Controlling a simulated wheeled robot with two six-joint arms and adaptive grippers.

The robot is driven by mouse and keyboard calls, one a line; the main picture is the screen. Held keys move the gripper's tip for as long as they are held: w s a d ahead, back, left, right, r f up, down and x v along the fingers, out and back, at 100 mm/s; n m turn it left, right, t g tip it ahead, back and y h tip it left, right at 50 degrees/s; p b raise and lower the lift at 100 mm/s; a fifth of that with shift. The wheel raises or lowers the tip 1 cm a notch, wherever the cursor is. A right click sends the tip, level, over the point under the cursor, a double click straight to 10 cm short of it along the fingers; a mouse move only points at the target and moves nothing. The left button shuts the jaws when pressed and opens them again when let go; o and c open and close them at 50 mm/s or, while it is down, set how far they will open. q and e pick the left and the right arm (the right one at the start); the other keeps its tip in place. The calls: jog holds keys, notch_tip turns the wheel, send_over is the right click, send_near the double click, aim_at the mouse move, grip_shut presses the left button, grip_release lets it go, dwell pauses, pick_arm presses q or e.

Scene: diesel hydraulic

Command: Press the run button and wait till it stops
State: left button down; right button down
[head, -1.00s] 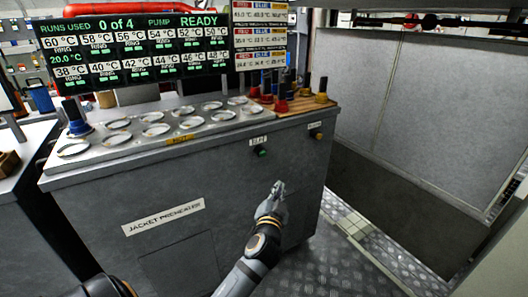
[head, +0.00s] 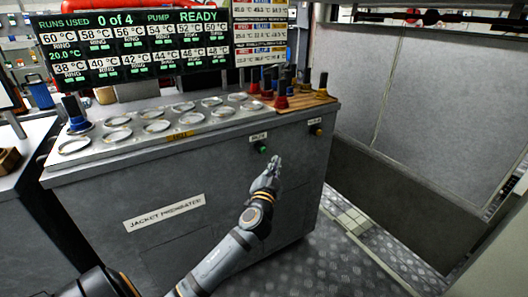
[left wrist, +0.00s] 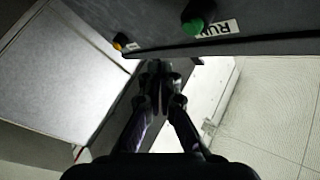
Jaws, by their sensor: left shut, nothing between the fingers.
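The green run button (head: 262,149) sits on the upper front face of the grey jacket preheater cabinet (head: 105,215), under a small white label. In the left wrist view the green button (left wrist: 193,27) is beside a label reading RUN. My left gripper (head: 277,160) is shut and empty, just right of and slightly below the button in the head view; the wrist view shows its fingertips (left wrist: 157,66) apart from the button. The display (head: 135,45) reads "Runs used 0 of 4" and "Pump ready". My right gripper is not in view.
A yellow-orange button (head: 317,131) is right of the green one. Several round ring wells (head: 155,126) and coloured-base posts (head: 281,92) are on the cabinet top. A large grey panel (head: 440,110) stands at right, with floor between.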

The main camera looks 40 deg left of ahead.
aim_at(263, 150)
pick_arm(q)
jog(key=shift+w+a+r+b, duration=0.15)
jog(key=shift+w+a, duration=0.2)
jog(key=shift+a, duration=0.55)
jog(key=shift+w+a+f+b, duration=0.15)
jog(key=shift+w+a, duration=0.2)
jog(key=shift+a, duration=0.55)
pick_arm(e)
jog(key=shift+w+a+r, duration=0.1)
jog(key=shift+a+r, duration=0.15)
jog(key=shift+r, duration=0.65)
pick_arm(q)
jog(key=shift+r, duration=0.1)
jog(key=shift+a, duration=0.1)
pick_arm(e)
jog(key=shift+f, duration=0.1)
pick_arm(q)
jog(key=shift+w+a, duration=0.2)
jog(key=shift+a, duration=0.1)
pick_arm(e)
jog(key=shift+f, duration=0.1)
